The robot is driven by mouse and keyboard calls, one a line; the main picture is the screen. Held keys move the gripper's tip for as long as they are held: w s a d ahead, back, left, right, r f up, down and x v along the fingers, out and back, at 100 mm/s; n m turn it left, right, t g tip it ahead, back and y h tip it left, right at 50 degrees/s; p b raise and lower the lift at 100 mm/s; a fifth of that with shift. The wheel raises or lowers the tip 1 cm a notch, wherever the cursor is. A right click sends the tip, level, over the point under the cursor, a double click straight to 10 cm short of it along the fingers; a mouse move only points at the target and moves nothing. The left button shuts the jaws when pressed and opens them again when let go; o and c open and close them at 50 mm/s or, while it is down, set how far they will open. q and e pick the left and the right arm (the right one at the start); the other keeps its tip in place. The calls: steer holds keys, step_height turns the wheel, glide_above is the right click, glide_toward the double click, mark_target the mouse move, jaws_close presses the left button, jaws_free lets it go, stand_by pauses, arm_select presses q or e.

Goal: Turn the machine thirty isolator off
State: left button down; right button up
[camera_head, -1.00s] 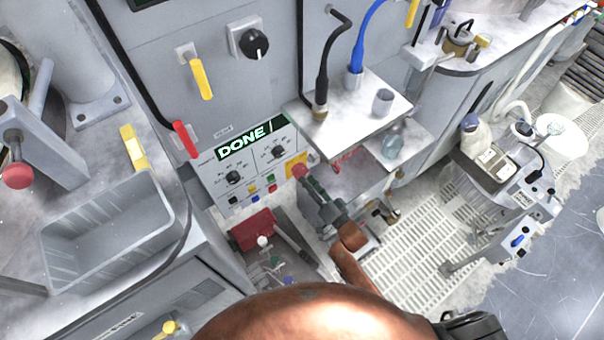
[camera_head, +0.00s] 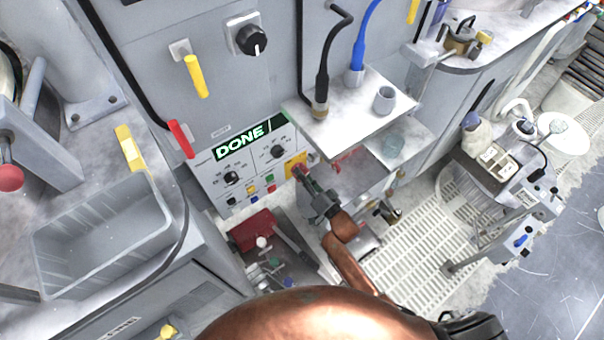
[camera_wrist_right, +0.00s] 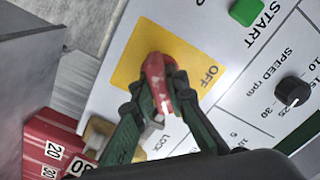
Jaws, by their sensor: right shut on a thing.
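The isolator is a red handle (camera_wrist_right: 156,78) on a yellow plate (camera_wrist_right: 190,52) printed OFF. In the head view the yellow plate (camera_head: 296,160) is at the lower right of the control panel (camera_head: 205,178), below the panel's DONE display (camera_head: 247,142). My right gripper (camera_head: 304,176) reaches it from below right. My left gripper is not in view.
A white shelf (camera_head: 350,118) with hoses and a cup juts out just right of the panel. A green START button (camera_wrist_right: 247,10) and a speed knob (camera_wrist_right: 292,91) are near the plate. A grey basin (camera_head: 105,235) is at left.

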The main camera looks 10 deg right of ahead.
jaws_close()
